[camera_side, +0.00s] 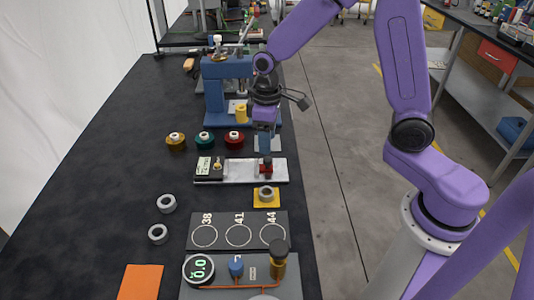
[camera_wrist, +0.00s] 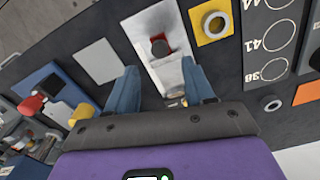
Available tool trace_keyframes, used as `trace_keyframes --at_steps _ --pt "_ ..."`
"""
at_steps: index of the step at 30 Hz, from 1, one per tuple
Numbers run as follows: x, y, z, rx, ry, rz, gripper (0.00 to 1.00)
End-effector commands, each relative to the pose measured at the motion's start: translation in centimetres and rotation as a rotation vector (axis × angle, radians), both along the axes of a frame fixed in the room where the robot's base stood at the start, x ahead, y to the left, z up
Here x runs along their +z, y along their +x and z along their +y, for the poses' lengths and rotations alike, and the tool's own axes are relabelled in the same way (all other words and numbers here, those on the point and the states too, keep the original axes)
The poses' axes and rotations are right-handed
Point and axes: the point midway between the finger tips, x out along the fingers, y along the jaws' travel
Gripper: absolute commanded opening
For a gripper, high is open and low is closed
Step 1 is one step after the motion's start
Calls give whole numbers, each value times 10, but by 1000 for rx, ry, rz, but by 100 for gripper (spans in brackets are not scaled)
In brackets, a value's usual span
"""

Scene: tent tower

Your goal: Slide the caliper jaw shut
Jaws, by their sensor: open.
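The caliper (camera_side: 240,172) is a flat silver bar lying on the black bench, with a black block carrying a small display (camera_side: 205,166) at its left end. A sliding jaw with a red and black knob (camera_side: 266,168) stands toward its right end. In the wrist view the silver bar (camera_wrist: 150,25) and the red and black knob (camera_wrist: 159,45) lie beyond my fingertips. My gripper (camera_side: 266,148) has blue fingers and points down above the knob end. My gripper hides part of the caliper there.
A yellow pad with a grey ring (camera_side: 266,195) sits close in front of the caliper. A dark plate with numbered circles (camera_side: 238,232) lies nearer the camera. Several coloured spools (camera_side: 205,139) and a blue press (camera_side: 228,90) stand behind. Two loose rings (camera_side: 167,203) lie left on open bench.

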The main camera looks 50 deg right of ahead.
Motion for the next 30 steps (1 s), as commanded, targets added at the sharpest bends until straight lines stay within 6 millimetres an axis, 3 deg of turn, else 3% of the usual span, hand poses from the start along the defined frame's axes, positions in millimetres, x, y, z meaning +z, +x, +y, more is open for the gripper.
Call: trace_keyframes --at_steps 3,9,23,24,28,30 --pt "-22 -1 0 1 -2 5 53" --pt "-46 0 0 1 -1 3 53" --pt "-58 0 0 1 0 0 53" --pt "-58 0 0 1 0 0 49" --pt "-57 0 0 1 0 0 7" --pt "-57 0 0 1 0 0 2"
